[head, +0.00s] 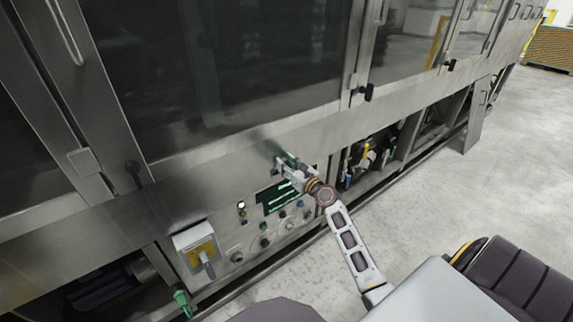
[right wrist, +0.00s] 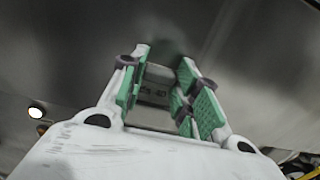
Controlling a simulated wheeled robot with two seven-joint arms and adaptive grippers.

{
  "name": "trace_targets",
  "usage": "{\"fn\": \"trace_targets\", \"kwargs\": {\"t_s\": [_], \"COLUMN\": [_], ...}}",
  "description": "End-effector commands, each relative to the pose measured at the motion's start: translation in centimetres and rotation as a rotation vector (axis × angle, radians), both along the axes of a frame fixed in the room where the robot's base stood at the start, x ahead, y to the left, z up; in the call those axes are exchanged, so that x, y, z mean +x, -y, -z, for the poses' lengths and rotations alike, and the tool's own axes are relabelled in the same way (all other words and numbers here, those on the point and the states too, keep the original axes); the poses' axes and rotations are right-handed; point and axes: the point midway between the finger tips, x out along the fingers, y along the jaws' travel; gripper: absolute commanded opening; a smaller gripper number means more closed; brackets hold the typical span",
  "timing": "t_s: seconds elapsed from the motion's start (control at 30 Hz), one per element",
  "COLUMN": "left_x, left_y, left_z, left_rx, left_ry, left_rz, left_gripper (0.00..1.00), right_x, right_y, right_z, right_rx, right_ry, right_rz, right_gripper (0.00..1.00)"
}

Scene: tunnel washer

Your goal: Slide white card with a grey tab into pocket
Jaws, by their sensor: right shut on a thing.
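My right gripper (head: 285,164) is in front of the steel machine front, just above the control panel. In the right wrist view its green-padded fingers (right wrist: 168,95) are around a pale grey piece with dark, unreadable marking, which I take for the card's tab (right wrist: 154,92). The gripper is shut on it. The white part of the card cannot be made out. I cannot pick out the pocket for certain in either view. My left gripper is not in view.
The control panel has a dark screen with green markings (head: 278,197) and several knobs. Left of it is a pale box with a yellow face and grey handle (head: 203,254). Open machinery (head: 365,160) lies to the right. The floor (head: 470,200) at right is clear.

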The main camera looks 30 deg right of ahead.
Motion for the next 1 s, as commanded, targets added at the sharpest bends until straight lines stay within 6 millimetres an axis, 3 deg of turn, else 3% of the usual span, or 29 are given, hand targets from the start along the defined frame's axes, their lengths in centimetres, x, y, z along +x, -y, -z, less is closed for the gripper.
{"fn": "trace_targets", "kwargs": {"t_s": [0.97, 1.0], "left_x": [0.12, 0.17], "left_y": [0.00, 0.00], "left_z": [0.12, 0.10], "left_rx": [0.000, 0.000], "left_ry": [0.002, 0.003], "left_rz": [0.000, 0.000], "left_gripper": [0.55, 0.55], "right_x": [-0.07, -0.07], "right_y": [-0.05, -0.05], "right_z": [0.80, 0.83], "right_rx": [0.000, 0.000], "right_ry": [-0.008, -0.008], "right_rz": [-0.002, -0.002], "right_gripper": [0.18, 0.33]}}
